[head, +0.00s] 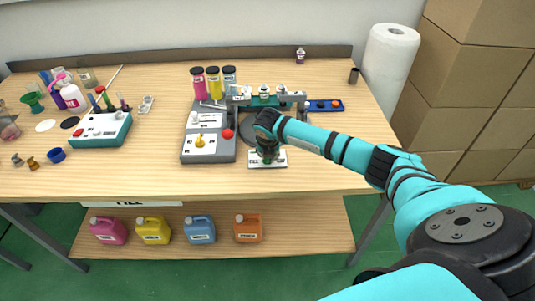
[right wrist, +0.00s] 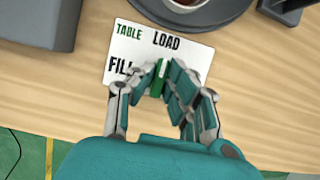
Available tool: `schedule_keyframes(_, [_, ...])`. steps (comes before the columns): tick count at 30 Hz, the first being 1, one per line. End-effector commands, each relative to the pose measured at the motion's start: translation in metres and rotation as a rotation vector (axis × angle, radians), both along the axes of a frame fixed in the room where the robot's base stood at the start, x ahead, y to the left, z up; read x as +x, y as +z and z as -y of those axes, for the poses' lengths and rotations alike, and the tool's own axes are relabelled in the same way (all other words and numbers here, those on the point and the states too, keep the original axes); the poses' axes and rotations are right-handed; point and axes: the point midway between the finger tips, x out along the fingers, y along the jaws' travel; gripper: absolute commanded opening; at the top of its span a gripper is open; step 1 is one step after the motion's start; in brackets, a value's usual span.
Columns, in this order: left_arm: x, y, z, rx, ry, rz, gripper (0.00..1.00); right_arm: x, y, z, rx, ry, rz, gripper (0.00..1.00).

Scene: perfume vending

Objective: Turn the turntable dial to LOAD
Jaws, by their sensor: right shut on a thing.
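The white dial plate (head: 280,161) lies at the front edge of the table. In the right wrist view the plate (right wrist: 203,57) reads TABLE, LOAD and FILL. My right gripper (head: 268,153) points down over it. In the right wrist view my right gripper (right wrist: 158,80) is shut on the green dial (right wrist: 162,74), whose white line shows between the fingers. The fingers cover much of the dial and part of the word FILL. The dark round turntable (head: 247,131) is just behind the plate, and its edge shows in the right wrist view (right wrist: 150,10). My left gripper is not in view.
A grey control box (head: 222,150) with a yellow knob and red button stands left of the plate. A cup (right wrist: 190,4) sits on the turntable. A blue tray (head: 327,105) lies behind my right arm. Bare table lies right of the plate.

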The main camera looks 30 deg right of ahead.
Motion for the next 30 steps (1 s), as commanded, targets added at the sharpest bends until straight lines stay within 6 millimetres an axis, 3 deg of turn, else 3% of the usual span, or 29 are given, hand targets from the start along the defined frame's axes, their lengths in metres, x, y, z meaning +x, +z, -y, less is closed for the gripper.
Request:
schedule_keyframes(2, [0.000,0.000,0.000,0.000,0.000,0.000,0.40,0.001,0.001,0.000,0.000,0.000,0.001,0.00])
schedule_keyframes(3, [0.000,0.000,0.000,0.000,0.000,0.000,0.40,0.001,0.001,0.000,0.001,0.001,0.002,0.14])
schedule_keyframes(8, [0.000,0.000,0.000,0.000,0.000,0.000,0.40,0.000,0.001,0.000,0.001,0.000,0.000,0.35])
schedule_keyframes(19, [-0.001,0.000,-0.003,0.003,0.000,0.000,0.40,-0.002,0.007,-0.001,0.000,0.000,0.001,0.36])
schedule_keyframes(30, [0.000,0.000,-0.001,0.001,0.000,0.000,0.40,-0.025,0.074,-0.016,0.000,0.003,0.005,0.36])
